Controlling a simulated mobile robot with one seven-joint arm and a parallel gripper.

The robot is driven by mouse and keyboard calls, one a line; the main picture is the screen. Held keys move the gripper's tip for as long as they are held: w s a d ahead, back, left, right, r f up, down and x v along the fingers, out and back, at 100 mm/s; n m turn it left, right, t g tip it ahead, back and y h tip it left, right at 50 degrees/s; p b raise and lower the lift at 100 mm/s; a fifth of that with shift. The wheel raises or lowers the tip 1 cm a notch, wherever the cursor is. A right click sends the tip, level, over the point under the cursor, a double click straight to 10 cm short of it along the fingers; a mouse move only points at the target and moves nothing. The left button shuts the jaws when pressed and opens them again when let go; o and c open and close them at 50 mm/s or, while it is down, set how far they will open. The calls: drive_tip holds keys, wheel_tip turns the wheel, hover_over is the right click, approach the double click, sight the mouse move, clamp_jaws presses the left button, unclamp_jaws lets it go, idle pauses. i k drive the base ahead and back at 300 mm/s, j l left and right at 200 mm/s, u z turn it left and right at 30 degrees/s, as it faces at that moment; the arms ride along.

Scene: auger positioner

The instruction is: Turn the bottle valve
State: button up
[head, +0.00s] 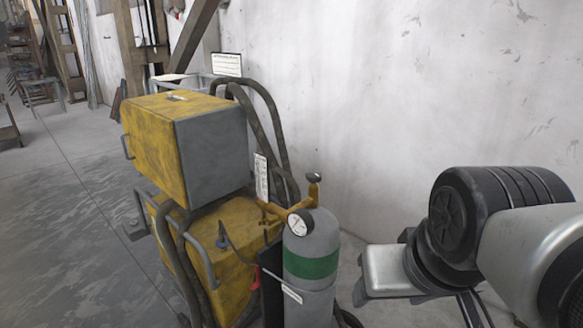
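A grey gas bottle (309,293) with a green band stands upright at the lower middle of the head view. On its top is a brass valve (314,190) with a small dark knob, and a round white-faced gauge (299,223) sits just below and left of it. My arm comes in from the right. Its silver end with my gripper (362,290) is to the right of the bottle, lower than the valve and apart from it in the picture. The fingers are not clearly visible, so I cannot tell how far they are opened.
A worn yellow and grey welding machine (185,145) stands left of the bottle, with dark hoses (270,115) looping behind it. A white wall (420,90) rises behind. The grey floor (60,220) at the left is mostly clear.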

sight(312, 177)
drive_tip(key=i+l+u, duration=0.2)
drive_tip(key=l+u, duration=0.2)
drive_tip(key=l, duration=0.15)
drive_tip(key=i+l+u, duration=0.15)
drive_tip(key=l+u, duration=0.25)
drive_tip(key=l, duration=0.2)
drive_tip(key=l+u, duration=0.4)
drive_tip(key=l, duration=0.2)
